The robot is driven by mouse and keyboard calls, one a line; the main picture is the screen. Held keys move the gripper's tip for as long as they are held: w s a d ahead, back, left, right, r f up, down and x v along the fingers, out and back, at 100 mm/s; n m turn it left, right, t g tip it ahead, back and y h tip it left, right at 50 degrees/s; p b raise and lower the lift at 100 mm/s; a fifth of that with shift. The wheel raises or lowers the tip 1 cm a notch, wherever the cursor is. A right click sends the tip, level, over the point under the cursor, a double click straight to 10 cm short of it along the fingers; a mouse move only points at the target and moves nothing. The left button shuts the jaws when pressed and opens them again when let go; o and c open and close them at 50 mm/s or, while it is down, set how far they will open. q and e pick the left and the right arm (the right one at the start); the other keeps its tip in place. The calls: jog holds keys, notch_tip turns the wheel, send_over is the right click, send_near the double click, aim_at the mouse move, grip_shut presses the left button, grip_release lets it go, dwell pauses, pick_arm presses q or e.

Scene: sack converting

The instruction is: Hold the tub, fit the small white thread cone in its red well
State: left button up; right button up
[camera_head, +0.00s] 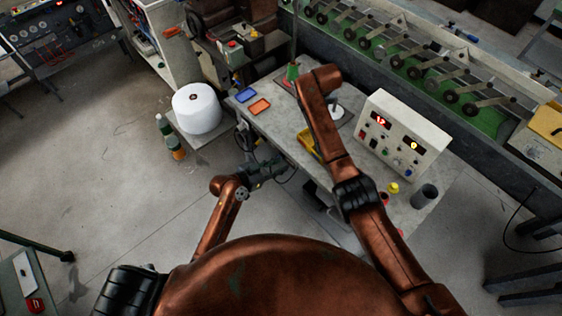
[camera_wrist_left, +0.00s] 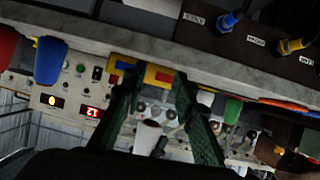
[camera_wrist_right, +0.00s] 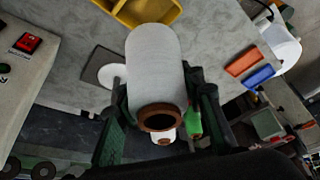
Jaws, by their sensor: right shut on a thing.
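The small white thread cone (camera_wrist_right: 155,62), with a brown core, is between the fingers of my right gripper (camera_wrist_right: 155,100), which is shut on it above the table. In the head view my right arm hides that gripper and the cone. The yellow tub (camera_head: 307,141) lies on the table beside my right arm; its edge also shows at the top of the right wrist view (camera_wrist_right: 133,10). I cannot make out its red well. My left gripper (camera_head: 272,172) is by the table's near edge, short of the tub. Its fingers (camera_wrist_left: 155,75) are spread, with yellow, red and blue pieces showing between and beyond them.
A white control box (camera_head: 403,136) stands right of the tub. A blue tray (camera_head: 246,95) and an orange tray (camera_head: 260,107) lie at the table's left. A grey cup (camera_head: 424,196) is near the right edge.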

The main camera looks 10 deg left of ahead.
pick_arm(q)
notch_tip(320, 180, up, 3)
jog(key=d, duration=0.1)
send_near(311, 146)
jog(key=shift+m+h, duration=0.3)
jog(key=shift+h, duration=0.1)
jog(key=x, duration=0.4)
jog(key=r+x, duration=0.1)
jog(key=x, duration=0.1)
jog(key=shift+w, duration=0.25)
jog(key=x, duration=0.3)
jog(key=shift+w+d+f, duration=0.2)
jog(key=shift+f, duration=0.05)
jog(key=shift+w+d+f, duration=0.3)
jog(key=shift+w+d, duration=0.05)
jog(key=shift+w, duration=0.1)
jog(key=shift+c, duration=0.2)
grip_shut()
